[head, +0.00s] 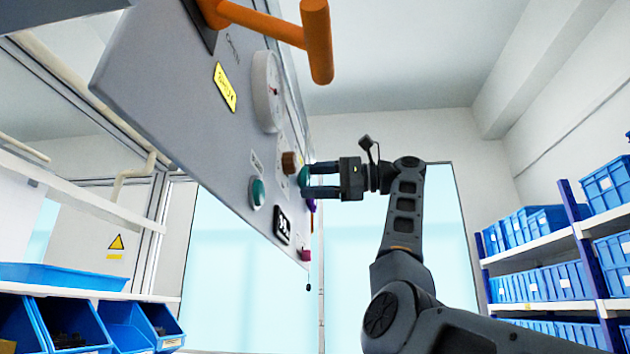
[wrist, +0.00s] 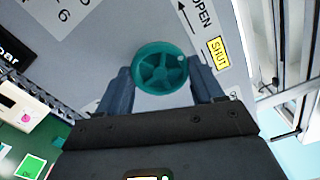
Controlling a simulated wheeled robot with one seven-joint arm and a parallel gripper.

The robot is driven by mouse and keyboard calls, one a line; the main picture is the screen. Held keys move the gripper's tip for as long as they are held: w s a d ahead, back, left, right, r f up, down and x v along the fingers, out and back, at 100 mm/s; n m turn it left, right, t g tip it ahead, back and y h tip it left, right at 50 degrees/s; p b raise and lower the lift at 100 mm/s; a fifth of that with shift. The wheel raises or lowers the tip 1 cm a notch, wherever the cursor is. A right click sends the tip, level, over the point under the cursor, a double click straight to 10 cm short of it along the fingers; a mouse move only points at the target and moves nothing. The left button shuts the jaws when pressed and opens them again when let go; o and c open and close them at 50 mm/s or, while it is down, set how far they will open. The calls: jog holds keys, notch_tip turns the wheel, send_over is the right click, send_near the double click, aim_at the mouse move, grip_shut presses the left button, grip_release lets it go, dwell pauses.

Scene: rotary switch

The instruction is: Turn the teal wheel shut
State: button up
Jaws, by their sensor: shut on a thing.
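The teal wheel (wrist: 160,68) is a small round handwheel with spokes, mounted on the grey panel (head: 160,90). In the wrist view it sits between the two fingers of my gripper (wrist: 162,88), and my gripper is shut on it. In the head view the wheel (head: 304,177) shows as a teal edge at the fingertips of my gripper (head: 308,181), which reaches in from the right. The fingers partly hide the wheel there.
The panel also carries an orange lever (head: 318,40), a round gauge (head: 267,91), a teal button (head: 257,192), a brown knob (head: 290,163) and a dark display (head: 282,225). Shelves with blue bins (head: 540,275) stand at right. More blue bins (head: 125,320) are at lower left.

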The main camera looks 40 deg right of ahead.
jog(key=shift+f+m, duration=0.1)
jog(key=shift+m, duration=1)
jog(key=o, duration=1)
jog(key=shift+o, duration=0.2)
jog(key=shift+d, duration=0.1)
jog(key=b+v, duration=0.2)
jog(key=v, duration=0.5)
jog(key=shift+s+d, duration=0.2)
jog(key=shift+s, duration=0.1)
